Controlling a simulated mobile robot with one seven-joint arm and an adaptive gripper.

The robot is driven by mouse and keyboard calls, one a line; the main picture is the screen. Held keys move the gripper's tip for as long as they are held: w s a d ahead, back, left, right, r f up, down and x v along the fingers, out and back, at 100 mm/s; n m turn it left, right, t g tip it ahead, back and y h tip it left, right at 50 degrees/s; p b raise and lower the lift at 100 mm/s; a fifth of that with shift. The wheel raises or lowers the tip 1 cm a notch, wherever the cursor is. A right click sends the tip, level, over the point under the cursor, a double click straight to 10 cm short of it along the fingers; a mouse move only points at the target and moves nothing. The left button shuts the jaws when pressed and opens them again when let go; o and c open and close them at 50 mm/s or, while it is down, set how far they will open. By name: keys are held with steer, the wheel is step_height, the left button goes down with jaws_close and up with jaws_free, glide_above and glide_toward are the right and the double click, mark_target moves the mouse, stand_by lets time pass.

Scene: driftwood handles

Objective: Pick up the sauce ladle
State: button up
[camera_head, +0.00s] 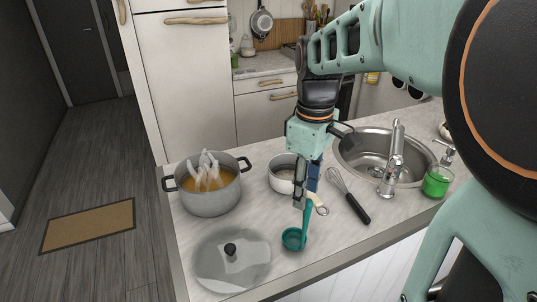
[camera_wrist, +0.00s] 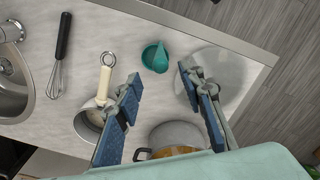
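The teal sauce ladle (camera_head: 292,240) is on the counter near its front edge, with its bowl low and its handle rising toward my gripper. In the wrist view the ladle (camera_wrist: 154,58) looks short, its handle foreshortened. It lies just beyond the fingertips, about in line with the gap between them. My gripper (camera_head: 300,198) points down above the counter, close to the ladle's handle. In the wrist view my gripper (camera_wrist: 160,78) has its two blue-padded fingers wide apart with nothing held between them. Contact with the handle cannot be told.
A clear lid (camera_head: 233,260) lies left of the ladle, with a large pot (camera_head: 210,190) behind it. A small saucepan (camera_head: 282,174) with a pale handle stands behind my gripper. A whisk (camera_head: 349,196), the sink (camera_head: 372,157) and green soap (camera_head: 436,182) are to the right.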

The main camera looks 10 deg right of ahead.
mark_target(305, 224)
step_height(305, 224, down, 6)
steer(key=shift+r, duration=0.1)
steer(key=f, duration=0.3)
steer(key=f+p, duration=0.1)
steer(key=f, duration=0.1)
steer(key=shift+s+d, duration=0.25)
steer(key=shift+s, duration=0.05)
steer(key=shift+c, duration=0.2)
jaws_close()
